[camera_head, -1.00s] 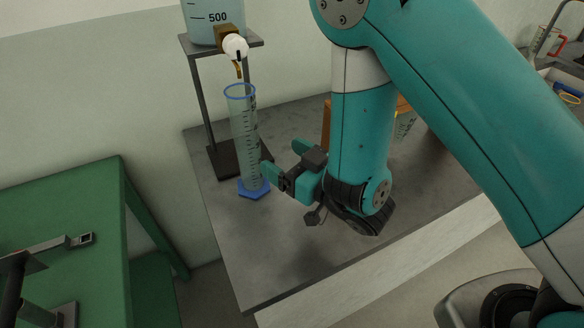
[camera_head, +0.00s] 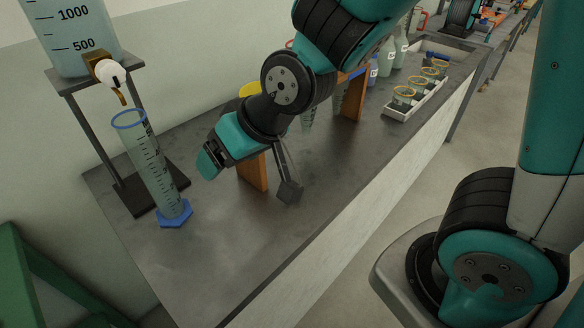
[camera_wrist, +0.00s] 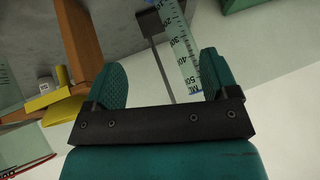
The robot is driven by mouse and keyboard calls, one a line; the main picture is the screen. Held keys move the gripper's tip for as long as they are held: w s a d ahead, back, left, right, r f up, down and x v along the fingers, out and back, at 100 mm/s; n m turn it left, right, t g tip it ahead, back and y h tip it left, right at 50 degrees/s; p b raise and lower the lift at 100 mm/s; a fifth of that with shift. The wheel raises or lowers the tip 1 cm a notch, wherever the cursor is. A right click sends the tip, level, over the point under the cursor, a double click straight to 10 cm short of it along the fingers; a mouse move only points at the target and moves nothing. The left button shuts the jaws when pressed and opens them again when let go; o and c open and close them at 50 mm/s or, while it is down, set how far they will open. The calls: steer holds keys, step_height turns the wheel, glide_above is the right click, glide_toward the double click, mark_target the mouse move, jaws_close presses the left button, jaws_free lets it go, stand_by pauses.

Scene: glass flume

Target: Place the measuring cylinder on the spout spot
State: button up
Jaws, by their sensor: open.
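The measuring cylinder (camera_head: 151,165) is clear with dark graduations, a blue rim and a blue hexagonal foot. It stands upright on the grey bench at the left, in front of the stand (camera_head: 133,188), with its mouth just below the brass spout (camera_head: 122,97) of the tank.
The clear tank (camera_head: 72,38) with a white tap sits on the stand's shelf. A wooden rack (camera_head: 254,172) stands just behind my gripper. Bottles (camera_head: 386,58) and a white tray (camera_head: 418,104) of small beakers are farther right. The bench front is clear.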

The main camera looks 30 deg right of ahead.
steer(key=s+d+r+n+g, duration=0.1)
steer(key=s+r+g, duration=0.1)
steer(key=s, duration=0.4)
steer(key=s+d+r+n+g, duration=0.2)
steer(key=s+r+g, duration=0.1)
steer(key=s, duration=0.4)
steer(key=shift+s+r+n+h, duration=0.3)
steer(key=shift+r+h, duration=0.1)
steer(key=shift+r, duration=0.25)
